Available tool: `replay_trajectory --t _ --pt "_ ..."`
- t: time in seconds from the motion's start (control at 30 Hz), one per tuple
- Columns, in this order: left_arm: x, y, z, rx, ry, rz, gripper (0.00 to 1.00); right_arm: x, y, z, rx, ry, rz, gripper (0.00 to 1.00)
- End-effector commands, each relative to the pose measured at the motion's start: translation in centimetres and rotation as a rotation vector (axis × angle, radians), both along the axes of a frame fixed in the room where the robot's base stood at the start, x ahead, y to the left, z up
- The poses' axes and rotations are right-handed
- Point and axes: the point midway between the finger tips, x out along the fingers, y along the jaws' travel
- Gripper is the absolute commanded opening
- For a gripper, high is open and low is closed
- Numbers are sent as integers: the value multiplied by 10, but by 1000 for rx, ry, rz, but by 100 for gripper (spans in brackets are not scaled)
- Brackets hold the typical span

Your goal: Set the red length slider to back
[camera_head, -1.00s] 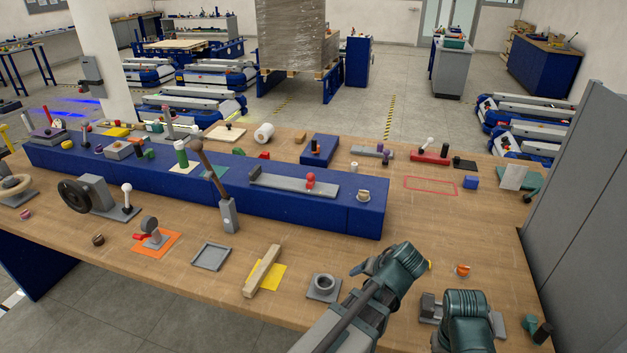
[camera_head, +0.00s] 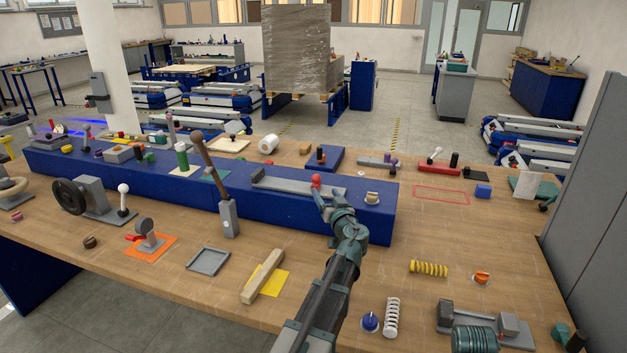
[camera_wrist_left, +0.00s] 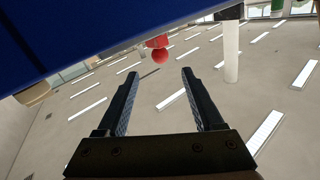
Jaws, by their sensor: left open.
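The red length slider (camera_head: 316,181) is a small red knob on a long grey rail (camera_head: 275,182) on top of the blue raised box. It stands toward the right part of the rail. My left gripper (camera_head: 326,197) is close to the knob, at the front face of the box. The left wrist view shows its two fingers (camera_wrist_left: 160,76) open with nothing between them. The red knob (camera_wrist_left: 158,50) shows beyond the fingertips, close to the blue box edge, and is not gripped.
The blue box (camera_head: 300,213) lies right beside the left gripper. A brown-knobbed lever (camera_head: 213,170) rises left of the rail, and a beige knob (camera_head: 371,198) stands to the right. A wooden bar (camera_head: 262,277) and white spring (camera_head: 391,318) lie on the table in front.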

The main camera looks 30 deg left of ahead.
Motion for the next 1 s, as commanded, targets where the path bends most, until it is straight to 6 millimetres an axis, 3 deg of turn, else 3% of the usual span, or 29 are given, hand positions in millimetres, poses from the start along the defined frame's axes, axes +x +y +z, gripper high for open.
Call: replay_trajectory --t 0.23,0.7,1.0 --pt "18 16 0 -1 1 1 68 0 0 1 0 0 0 50" --pt "78 83 0 -1 2 3 68 0 0 1 0 0 0 50" --pt "93 100 0 -1 3 2 68 0 0 1 0 0 0 50"
